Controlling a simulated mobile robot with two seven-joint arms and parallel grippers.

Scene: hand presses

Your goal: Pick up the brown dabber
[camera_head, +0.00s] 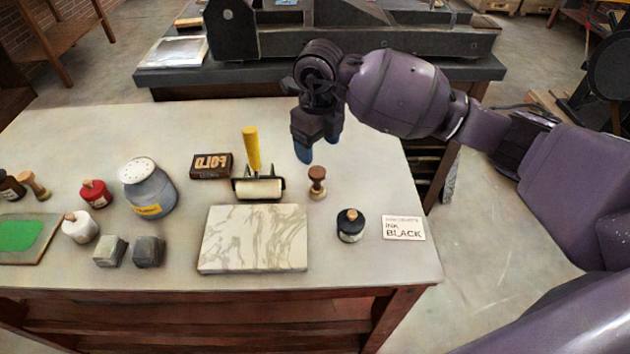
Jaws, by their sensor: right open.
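A brown wooden dabber (317,183) with a rounded knob on top stands upright on the pale table, right of the ink roller. My right gripper (318,147) points down with blue fingertips and is open and empty. It shows just behind and above the dabber in the picture, apart from it. A second, lighter brown wooden piece of similar shape (35,186) stands at the far left. My left gripper is not in view.
A black ink bottle (350,226) and label card (403,228) are front right. A grey jar (148,190) and several small items fill the left.

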